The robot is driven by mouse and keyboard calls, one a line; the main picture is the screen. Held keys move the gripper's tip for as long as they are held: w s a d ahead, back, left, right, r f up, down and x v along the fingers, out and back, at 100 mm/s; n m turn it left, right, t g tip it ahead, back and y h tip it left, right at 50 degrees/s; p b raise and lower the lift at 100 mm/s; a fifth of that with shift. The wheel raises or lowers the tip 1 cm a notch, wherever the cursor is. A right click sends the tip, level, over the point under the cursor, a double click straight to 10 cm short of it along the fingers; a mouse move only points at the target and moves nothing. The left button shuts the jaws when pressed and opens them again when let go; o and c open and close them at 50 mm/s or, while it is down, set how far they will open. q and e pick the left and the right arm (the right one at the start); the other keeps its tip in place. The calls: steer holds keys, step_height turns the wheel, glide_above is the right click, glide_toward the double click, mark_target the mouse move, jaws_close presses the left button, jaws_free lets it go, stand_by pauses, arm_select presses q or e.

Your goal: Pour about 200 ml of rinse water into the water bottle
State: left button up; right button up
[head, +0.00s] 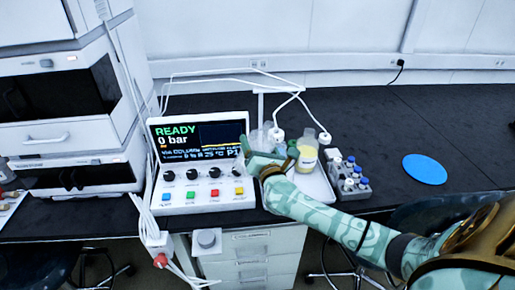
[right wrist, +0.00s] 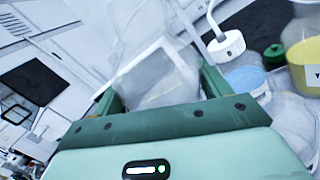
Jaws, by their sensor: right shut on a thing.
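My right gripper (head: 262,150) is at the white tray (head: 318,189), beside the control panel. In the right wrist view its green fingers (right wrist: 160,95) are shut on a clear, see-through vessel (right wrist: 150,50), which looks tilted in that view. Its water level is hard to make out. Beyond it stands a clear bottle with pale blue content (right wrist: 245,77), possibly the water bottle; my gripper largely hides that area in the head view. A bottle with a yellow band (head: 307,157) stands just right of my gripper. My left gripper is out of view.
The control panel (head: 203,165) reads READY, 0 bar. White tubes run to a white cap (right wrist: 228,45) by the bottles. A grey vial rack (head: 347,178) is right of the tray, then a blue disc (head: 425,169). The dark bench (head: 375,125) behind is clear.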

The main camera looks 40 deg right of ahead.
steer(key=shift+r, duration=0.1)
stand_by(0.3)
steer(key=shift+w+a+f+m+b, duration=0.1)
steer(key=shift+f+m+b, duration=0.2)
steer(key=shift+m+b, duration=0.35)
steer(key=shift+b, duration=0.3)
steer(key=shift+f, duration=0.1)
steer(key=shift+w+a+f+m+b, duration=0.15)
steer(key=shift+f+m+b, duration=0.35)
steer(key=shift+b, duration=0.4)
steer(key=shift+r, duration=0.15)
steer(key=shift+m, duration=0.25)
